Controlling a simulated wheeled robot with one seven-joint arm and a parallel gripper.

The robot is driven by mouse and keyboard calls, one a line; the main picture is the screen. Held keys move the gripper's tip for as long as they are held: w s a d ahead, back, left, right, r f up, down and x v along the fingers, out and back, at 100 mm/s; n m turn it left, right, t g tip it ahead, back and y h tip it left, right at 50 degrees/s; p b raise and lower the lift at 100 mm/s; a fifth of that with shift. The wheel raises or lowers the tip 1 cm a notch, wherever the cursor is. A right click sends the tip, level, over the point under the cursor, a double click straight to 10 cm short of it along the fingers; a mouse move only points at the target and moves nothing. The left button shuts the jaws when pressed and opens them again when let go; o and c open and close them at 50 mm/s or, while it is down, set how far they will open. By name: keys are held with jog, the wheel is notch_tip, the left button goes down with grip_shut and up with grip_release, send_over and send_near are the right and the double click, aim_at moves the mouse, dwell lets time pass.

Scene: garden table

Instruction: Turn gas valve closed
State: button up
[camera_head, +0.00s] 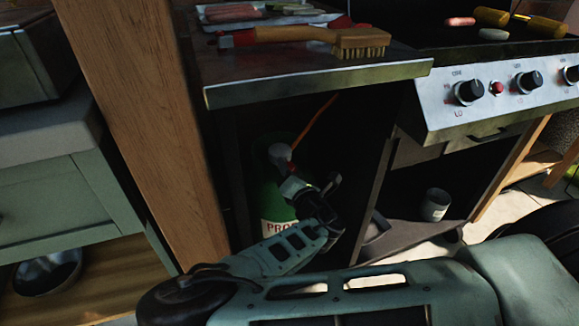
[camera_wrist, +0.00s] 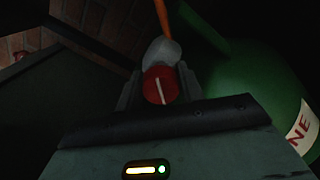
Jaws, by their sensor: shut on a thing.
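The gas valve is a red round knob with a white line, seen in the wrist view (camera_wrist: 160,86) below a grey regulator body (camera_wrist: 161,51). The white line runs nearly upright in that view, leaning slightly. An orange hose (camera_wrist: 163,18) leads up from the regulator. The green propane bottle (camera_head: 272,207) stands inside the dark cabinet under the side shelf; it also shows in the wrist view (camera_wrist: 250,85). My gripper (camera_head: 291,172) reaches into the cabinet at the bottle's top. Its two fingers lie on both sides of the red knob, shut on it. The fingers partly hide the knob's sides.
The side shelf (camera_head: 310,84) above holds a wooden brush (camera_head: 360,43) and a tray of food. Grill knobs (camera_head: 469,92) are at the right. A wooden post (camera_head: 140,110) stands left of the cabinet opening. A metal cup (camera_head: 434,205) stands on the lower shelf.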

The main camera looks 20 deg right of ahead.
jog(key=m+p, duration=0.1)
jog(key=m, duration=0.3)
jog(key=shift+d, duration=0.1)
jog(key=m+p, duration=0.2)
jog(key=m, duration=0.2)
jog(key=shift+f+m, duration=0.1)
jog(key=shift+m, duration=0.2)
dwell(0.4)
jog(key=o, duration=1)
jog(key=shift+c, duration=0.2)
jog(key=s+p, duration=0.1)
jog(key=s, duration=1.6)
jog(key=shift+s+p, duration=0.25)
jog(key=shift+p, duration=0.1)
